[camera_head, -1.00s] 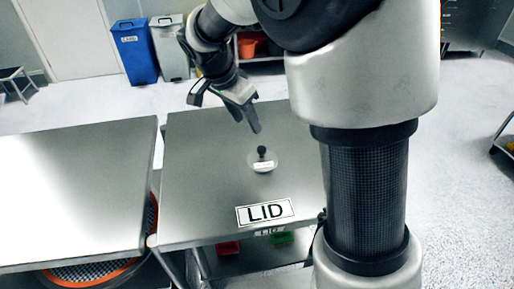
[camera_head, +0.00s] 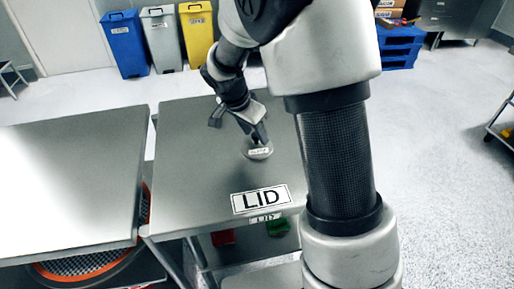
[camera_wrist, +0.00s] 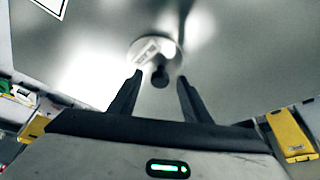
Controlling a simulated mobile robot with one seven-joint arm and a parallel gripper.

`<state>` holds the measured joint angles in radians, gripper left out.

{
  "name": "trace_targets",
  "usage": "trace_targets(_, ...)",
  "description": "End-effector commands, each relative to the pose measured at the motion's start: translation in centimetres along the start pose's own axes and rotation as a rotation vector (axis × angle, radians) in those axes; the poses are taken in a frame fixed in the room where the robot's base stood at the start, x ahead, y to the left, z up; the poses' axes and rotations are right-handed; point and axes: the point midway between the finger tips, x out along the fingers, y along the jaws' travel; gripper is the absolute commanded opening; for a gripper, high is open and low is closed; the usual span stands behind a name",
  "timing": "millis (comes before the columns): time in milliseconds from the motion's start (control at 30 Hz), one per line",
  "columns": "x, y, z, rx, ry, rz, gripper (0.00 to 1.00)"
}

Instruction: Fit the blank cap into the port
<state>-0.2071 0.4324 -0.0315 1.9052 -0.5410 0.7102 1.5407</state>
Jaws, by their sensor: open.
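The blank cap (camera_head: 259,154) is a round pale metal disc with a white label and a dark knob. It lies on the metal table (camera_head: 180,190) marked LID. In the wrist view the cap (camera_wrist: 143,44) shows with its dark knob (camera_wrist: 160,75) standing between the finger lines, near the tips. My gripper (camera_head: 258,138) is right over the cap, pointing down; in the wrist view its two fingers (camera_wrist: 160,80) are spread apart on either side of the knob, with gaps. In the head view the fingers partly hide the knob. I cannot identify the port.
A second metal surface (camera_head: 70,185) stands to the left, with an orange-rimmed mesh sieve (camera_head: 85,265) below it. Red (camera_head: 222,237) and green (camera_head: 278,227) items sit under the LID table. Blue, grey and yellow bins stand at the back. The tabletop around the cap is clear.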

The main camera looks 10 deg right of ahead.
Motion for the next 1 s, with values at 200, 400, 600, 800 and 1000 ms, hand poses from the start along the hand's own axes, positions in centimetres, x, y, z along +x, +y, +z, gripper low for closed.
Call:
trace_targets(200, 0.0, -0.1, 0.0, 0.000, 0.000, -0.001, 0.41)
trace_targets(400, 0.0, -0.1, 0.0, 0.000, 0.000, -0.001, 0.07)
trace_targets(600, -0.1, -0.1, -0.1, 0.000, 0.001, -0.002, 0.00)
trace_targets(800, -0.4, -0.1, -0.2, 0.000, 0.001, -0.003, 0.00)
trace_targets(1000, -3.4, -0.2, -1.5, 0.002, 0.003, -0.006, 0.00)
